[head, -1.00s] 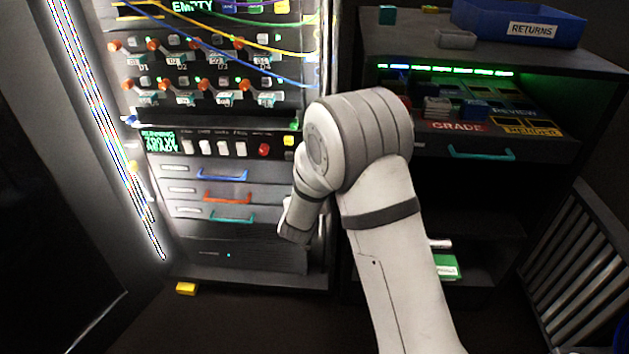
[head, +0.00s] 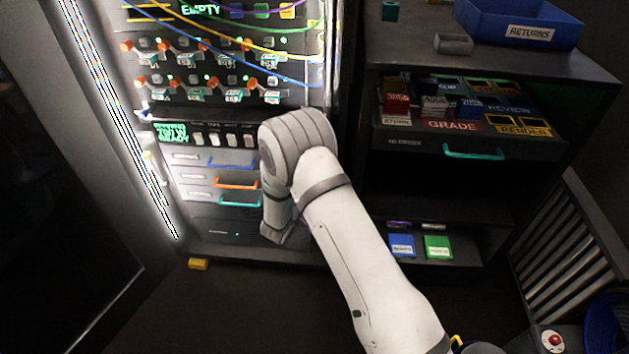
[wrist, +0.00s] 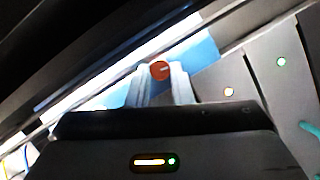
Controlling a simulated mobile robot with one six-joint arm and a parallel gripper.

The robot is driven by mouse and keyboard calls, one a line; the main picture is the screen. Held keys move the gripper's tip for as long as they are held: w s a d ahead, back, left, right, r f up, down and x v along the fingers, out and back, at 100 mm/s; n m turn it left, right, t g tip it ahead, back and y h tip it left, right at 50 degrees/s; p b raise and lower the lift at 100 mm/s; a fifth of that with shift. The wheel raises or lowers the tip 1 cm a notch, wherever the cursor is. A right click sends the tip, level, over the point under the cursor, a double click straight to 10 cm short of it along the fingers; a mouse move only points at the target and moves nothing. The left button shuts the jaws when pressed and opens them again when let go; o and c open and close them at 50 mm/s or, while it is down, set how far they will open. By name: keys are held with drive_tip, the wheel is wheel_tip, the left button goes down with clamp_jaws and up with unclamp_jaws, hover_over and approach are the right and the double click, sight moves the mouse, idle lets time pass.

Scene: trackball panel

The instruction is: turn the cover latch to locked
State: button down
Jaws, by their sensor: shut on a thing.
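In the wrist view, a round red-orange knob (wrist: 160,70) with a pale mark sits between the two light fingertips of my gripper (wrist: 161,84). The fingers are closed on its sides. It looks like the cover latch, but no label on it is readable. A blue surface (wrist: 203,50) lies behind it. In the head view my gripper and the knob are hidden behind my own arm, which reaches to the lower right part of the rack.
The rack has blue (head: 232,164), orange (head: 236,184) and teal (head: 240,202) drawer handles left of my arm. Cables hang across its upper part. A dark shelf unit (head: 590,68) with a blue RETURNS bin (head: 520,22) stands right. A yellow block (head: 198,264) lies on the floor.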

drive_tip(key=shift+f+n+t+h, duration=0.1)
drive_tip(key=shift+n+t+h, duration=0.25)
drive_tip(key=shift+n, duration=0.55)
drive_tip(key=c, duration=1.3)
unclamp_jaws()
drive_tip(key=shift+a, duration=0.1)
drive_tip(key=p+v, duration=0.1)
drive_tip(key=v, duration=0.6)
drive_tip(key=shift+s+a, duration=0.15)
drive_tip(key=shift+s, duration=0.2)
